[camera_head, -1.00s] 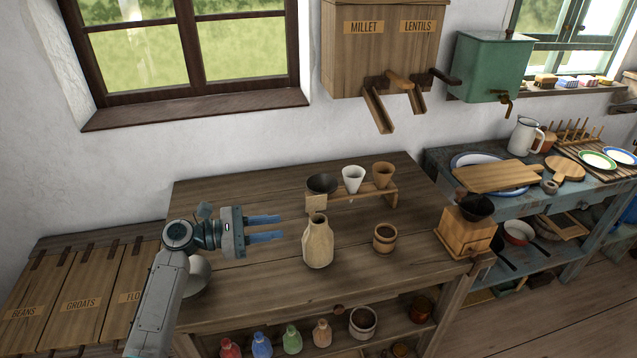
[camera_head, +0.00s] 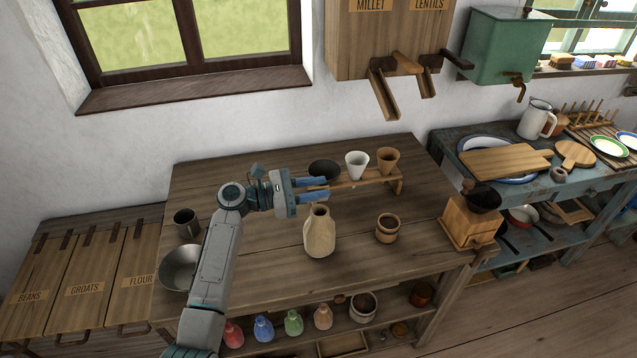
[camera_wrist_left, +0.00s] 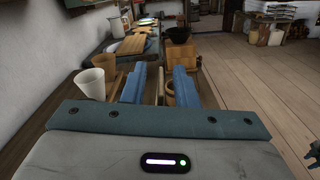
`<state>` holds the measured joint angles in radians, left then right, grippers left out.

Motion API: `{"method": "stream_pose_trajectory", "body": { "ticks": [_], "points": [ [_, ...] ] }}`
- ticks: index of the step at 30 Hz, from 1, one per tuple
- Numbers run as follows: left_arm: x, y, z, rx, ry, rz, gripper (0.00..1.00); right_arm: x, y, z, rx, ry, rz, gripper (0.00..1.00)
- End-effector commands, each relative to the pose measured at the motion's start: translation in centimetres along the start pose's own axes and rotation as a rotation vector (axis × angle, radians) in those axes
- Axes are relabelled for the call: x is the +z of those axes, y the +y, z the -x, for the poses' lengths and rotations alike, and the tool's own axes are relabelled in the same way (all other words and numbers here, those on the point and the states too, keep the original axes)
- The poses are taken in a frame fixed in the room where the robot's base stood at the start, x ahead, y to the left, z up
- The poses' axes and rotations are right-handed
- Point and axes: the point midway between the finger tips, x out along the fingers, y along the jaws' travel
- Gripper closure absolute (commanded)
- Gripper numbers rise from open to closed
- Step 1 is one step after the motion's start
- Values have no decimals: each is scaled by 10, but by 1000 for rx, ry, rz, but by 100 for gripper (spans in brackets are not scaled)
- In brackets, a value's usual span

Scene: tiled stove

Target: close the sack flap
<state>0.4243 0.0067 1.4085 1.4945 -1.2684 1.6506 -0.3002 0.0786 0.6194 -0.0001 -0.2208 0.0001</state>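In the left wrist view the fingers (camera_wrist_left: 159,85) stand apart. A dark shape at that view's right edge may be my right gripper, too cut off to read.
A wooden mug (camera_head: 388,229) and a grinder (camera_head: 468,222) stand right. A metal bowl (camera_head: 180,268) is left. The table's front middle is clear.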

Motion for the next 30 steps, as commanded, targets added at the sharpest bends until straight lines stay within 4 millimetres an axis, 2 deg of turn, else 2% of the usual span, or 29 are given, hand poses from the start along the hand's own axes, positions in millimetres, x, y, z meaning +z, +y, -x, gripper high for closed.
{"method": "stream_pose_trajectory", "body": {
  "ticks": [4, 11, 15, 23, 30],
  "points": [
    [0, 0, -7, 0, 1, 1, 74, -11, -2, 2, -2, 15, -2, 64],
    [-1, 0, -7, 0, 1, 0, 74, -5, -2, 2, -2, 7, -1, 64],
    [0, 0, -7, 0, 1, 0, 99, 1, -2, 2, -2, 0, -1, 64],
    [-1, -1, -7, 0, 1, -6, 100, 2, 2, 2, 2, -1, 1, 64],
    [-2, -5, -7, 0, 0, -80, 100, 1, 4, -4, 4, 0, 2, 64]
  ]
}}
